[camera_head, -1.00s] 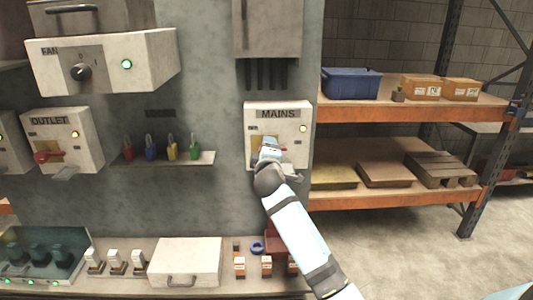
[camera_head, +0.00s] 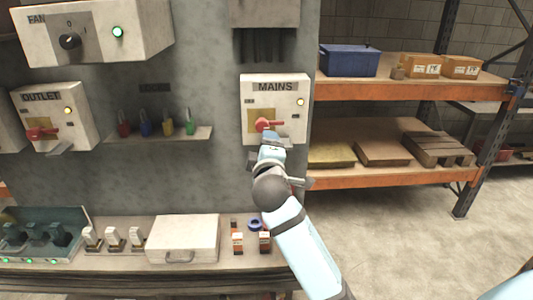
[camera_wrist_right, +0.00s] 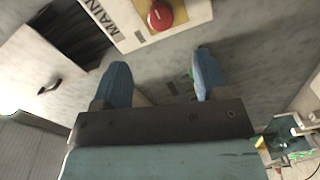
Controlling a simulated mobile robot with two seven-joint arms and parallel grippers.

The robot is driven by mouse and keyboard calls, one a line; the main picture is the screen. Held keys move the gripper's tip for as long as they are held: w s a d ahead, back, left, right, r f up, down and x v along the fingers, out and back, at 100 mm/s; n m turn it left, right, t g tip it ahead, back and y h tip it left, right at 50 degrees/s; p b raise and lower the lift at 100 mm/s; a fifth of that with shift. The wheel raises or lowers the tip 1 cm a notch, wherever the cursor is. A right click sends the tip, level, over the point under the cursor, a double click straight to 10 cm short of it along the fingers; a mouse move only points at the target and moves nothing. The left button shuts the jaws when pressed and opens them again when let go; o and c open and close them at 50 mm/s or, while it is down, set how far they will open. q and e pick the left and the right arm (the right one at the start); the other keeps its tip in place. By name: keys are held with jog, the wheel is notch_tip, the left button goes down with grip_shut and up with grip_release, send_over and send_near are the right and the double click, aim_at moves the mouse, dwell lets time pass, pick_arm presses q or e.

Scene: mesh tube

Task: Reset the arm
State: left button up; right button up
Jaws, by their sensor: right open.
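My right gripper (camera_head: 272,145) is in front of the lower part of the MAINS box (camera_head: 285,91), just below its red handle (camera_head: 268,125). In the right wrist view the gripper (camera_wrist_right: 158,80) has its two blue fingers wide apart with nothing between them. The red handle (camera_wrist_right: 160,15) shows beyond the fingertips, apart from them. My left gripper is not in view.
The OUTLET box (camera_head: 55,115) and FAN box (camera_head: 92,32) are on the wall to the left. Several coloured padlocks stand on a small shelf (camera_head: 170,133). A bench below holds a white case (camera_head: 184,238) and an open case (camera_head: 40,232). Orange racking (camera_head: 400,180) stands to the right.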

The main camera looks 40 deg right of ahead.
jog(key=shift+s+a, duration=0.1)
jog(key=shift+s, duration=0.1)
dwell(0.4)
jog(key=s+a+f+y+p, duration=0.1)
jog(key=s+a+f+y, duration=0.2)
jog(key=f, duration=0.5)
jog(key=s+a+f+g+y+p, duration=0.1)
jog(key=s+a+f+y, duration=0.25)
jog(key=f, duration=0.35)
jog(key=s+a+f+y, duration=0.2)
jog(key=a+f, duration=0.1)
jog(key=f, duration=0.5)
jog(key=s+a+f+m+g+y+p, duration=0.1)
jog(key=s+a+f+m+y, duration=0.1)
jog(key=s+f, duration=0.4)
jog(key=s+a+f+m+g+y+p, duration=0.1)
jog(key=s+a+f+m, duration=0.3)
jog(key=s, duration=0.7)
notch_tip(320, 180, down, 3)
jog(key=shift+s+a+r+g+y, duration=0.2)
jog(key=shift+s+a+g+y, duration=0.1)
jog(key=shift+a+g+y, duration=0.35)
